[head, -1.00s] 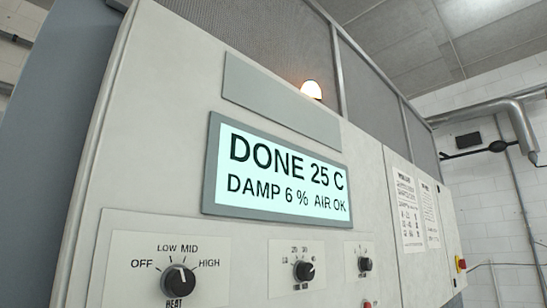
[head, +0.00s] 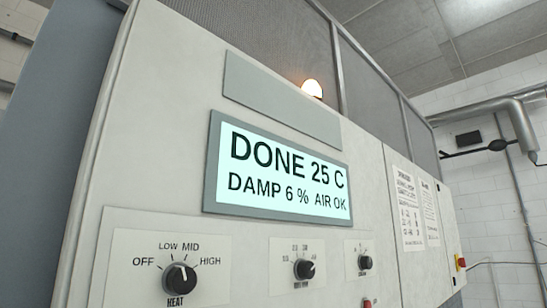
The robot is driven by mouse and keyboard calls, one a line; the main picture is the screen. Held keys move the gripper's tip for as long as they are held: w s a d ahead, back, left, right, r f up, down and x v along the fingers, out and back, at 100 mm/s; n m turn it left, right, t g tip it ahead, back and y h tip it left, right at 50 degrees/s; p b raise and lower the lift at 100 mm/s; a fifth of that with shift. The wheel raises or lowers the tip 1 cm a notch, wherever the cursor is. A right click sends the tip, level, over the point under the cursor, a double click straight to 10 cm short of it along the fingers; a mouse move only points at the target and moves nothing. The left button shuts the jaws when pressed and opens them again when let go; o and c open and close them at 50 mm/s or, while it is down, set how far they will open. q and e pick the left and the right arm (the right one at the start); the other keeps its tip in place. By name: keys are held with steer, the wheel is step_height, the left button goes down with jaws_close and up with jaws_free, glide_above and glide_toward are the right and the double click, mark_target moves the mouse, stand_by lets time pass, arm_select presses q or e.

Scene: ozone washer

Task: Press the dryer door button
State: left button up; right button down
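The dryer (head: 160,90) fills most of the head view, with its pale control panel seen from below. Its lit display (head: 282,172) reads "DONE 25 C" and "DAMP 6 % AIR OK". Below the display are a heat knob (head: 180,279) marked OFF, LOW, MID and HIGH, a middle knob (head: 304,268) and a right knob (head: 365,262). A small red part (head: 367,303) shows at the bottom edge, mostly cut off; I cannot tell whether it is the door button. The door is not clearly visible. Neither of my grippers is in view.
A lit amber lamp (head: 312,88) sits above the display. Printed notices (head: 408,210) are on the panel to the right. A red and yellow switch (head: 460,262) is at the machine's far right end. Pipes (head: 490,108) run along the white brick wall behind.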

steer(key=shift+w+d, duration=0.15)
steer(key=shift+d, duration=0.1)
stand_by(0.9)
